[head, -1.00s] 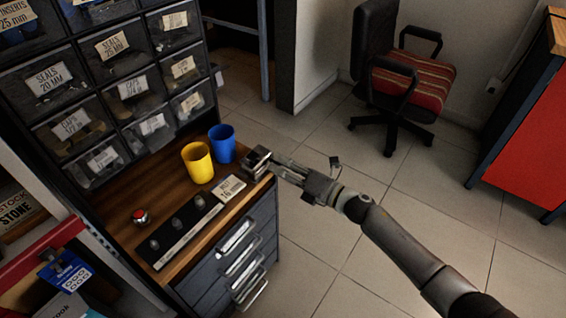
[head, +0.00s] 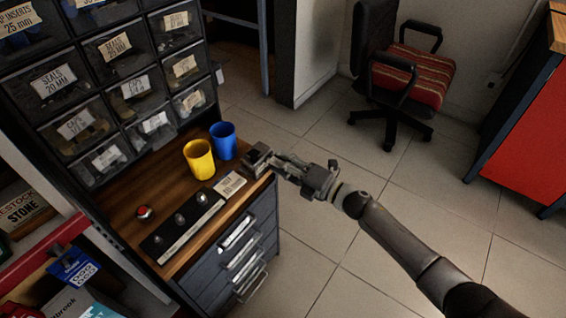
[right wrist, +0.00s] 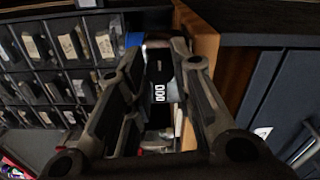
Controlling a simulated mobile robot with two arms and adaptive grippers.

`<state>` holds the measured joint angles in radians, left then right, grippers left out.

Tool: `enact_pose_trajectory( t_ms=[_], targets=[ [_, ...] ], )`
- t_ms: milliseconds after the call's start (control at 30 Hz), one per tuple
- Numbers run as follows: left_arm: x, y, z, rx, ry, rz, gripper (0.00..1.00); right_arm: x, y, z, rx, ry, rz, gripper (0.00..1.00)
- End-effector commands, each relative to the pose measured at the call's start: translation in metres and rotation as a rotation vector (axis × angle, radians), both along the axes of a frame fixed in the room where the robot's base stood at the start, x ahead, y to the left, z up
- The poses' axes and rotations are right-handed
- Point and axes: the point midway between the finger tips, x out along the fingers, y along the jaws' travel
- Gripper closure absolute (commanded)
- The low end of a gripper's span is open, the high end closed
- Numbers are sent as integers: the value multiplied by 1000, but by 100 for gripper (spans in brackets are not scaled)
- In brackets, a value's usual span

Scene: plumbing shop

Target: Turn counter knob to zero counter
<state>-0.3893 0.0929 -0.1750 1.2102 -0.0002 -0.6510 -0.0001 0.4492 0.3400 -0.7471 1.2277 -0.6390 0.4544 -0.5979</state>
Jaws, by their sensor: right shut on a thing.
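The counter (head: 257,157) is a small dark and metal box at the right edge of the wooden cabinet top. In the right wrist view the counter (right wrist: 160,77) lies between my fingers, with a dark face and three white digit windows that look like 000. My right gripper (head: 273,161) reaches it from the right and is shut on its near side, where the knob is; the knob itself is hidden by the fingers. The right gripper (right wrist: 163,62) also shows in the right wrist view. My left gripper is not in view.
A yellow cup (head: 199,159) and a blue cup (head: 223,141) stand behind the counter. A label card (head: 230,184), a strip with several dark knobs (head: 182,226) and a red button (head: 144,212) are to its left. Labelled bins rise behind.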

Motion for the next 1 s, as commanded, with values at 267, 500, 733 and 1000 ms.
enact_pose_trajectory(
  t_ms=[267, 500, 733, 1000],
  targets=[
    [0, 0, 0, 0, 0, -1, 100, -1, 0, -1, -2, 1, 0, 65],
    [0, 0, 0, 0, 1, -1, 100, 0, 0, -1, -1, 0, 0, 55],
    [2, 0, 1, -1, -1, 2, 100, -3, -5, -1, -3, 0, 0, 55],
    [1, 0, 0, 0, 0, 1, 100, -32, -44, -2, -5, 1, -1, 55]
  ],
)
